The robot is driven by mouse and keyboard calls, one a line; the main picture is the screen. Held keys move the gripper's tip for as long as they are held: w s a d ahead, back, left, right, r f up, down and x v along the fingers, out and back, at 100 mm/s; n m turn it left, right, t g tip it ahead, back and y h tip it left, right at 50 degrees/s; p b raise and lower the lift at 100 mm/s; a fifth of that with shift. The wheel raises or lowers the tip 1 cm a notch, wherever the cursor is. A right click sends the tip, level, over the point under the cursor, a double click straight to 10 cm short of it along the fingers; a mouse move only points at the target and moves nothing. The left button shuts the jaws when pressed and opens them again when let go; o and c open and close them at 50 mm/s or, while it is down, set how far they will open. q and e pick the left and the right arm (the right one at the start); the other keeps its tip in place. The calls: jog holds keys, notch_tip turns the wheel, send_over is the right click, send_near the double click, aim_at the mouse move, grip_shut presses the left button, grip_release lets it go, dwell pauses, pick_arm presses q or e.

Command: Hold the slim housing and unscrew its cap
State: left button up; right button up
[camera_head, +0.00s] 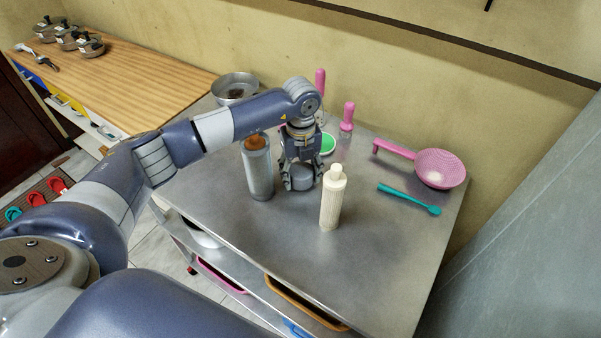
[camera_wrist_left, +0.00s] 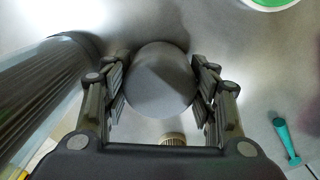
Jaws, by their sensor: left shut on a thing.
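A slim grey cylindrical housing (camera_head: 259,172) stands upright on the metal table, with a brown-orange top showing. In the left wrist view its ribbed side (camera_wrist_left: 45,95) fills the left part. A grey round cap (camera_head: 302,182) is apart from the housing, just to its right. My left gripper (camera_head: 301,178) points down and is shut on this cap, fingers on both sides; in the left wrist view the cap (camera_wrist_left: 160,82) sits between them. I cannot tell whether the cap touches the table. My right gripper is not in view.
A cream ribbed cartridge (camera_head: 332,202) stands upright close to the right of the cap. The table's front right is clear.

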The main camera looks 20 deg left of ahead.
pick_arm(q)
jog(key=shift+f, duration=0.45)
jog(key=shift+f, duration=0.1)
jog(key=shift+f, duration=0.2)
jog(key=o, duration=1.2)
jog(key=shift+r, duration=0.1)
jog(key=shift+r, duration=0.1)
